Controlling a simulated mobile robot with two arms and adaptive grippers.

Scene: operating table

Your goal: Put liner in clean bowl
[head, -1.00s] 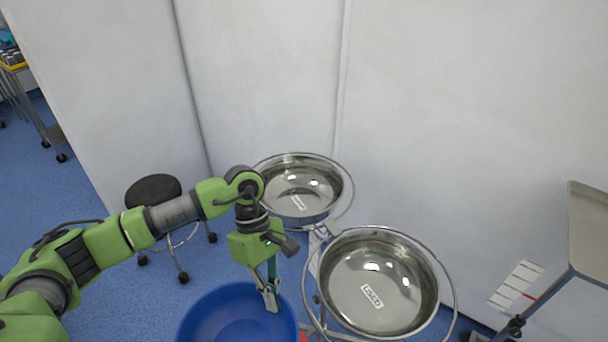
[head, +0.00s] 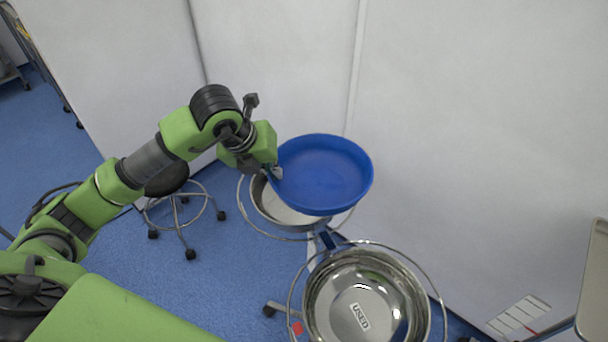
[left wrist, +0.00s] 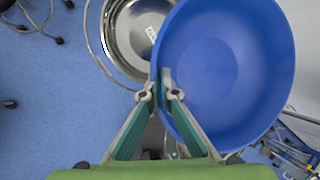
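The liner is a blue round basin (head: 322,172); it also fills much of the left wrist view (left wrist: 226,66). My left gripper (head: 273,172) is shut on its left rim and holds it raised, over the far steel bowl. In the left wrist view the fingertips (left wrist: 163,92) pinch the rim. The far steel bowl (head: 284,211) is partly hidden under the liner; its label shows in part in the left wrist view (left wrist: 135,36) but is not readable. The near steel bowl (head: 366,300) has a label reading USED. My right gripper is not in view.
Both bowls sit in ring holders on one stand (head: 328,240). A wheeled stool (head: 180,200) stands at the left. A wall (head: 270,60) is close behind the bowls. A tray stand (head: 594,280) is at the right edge.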

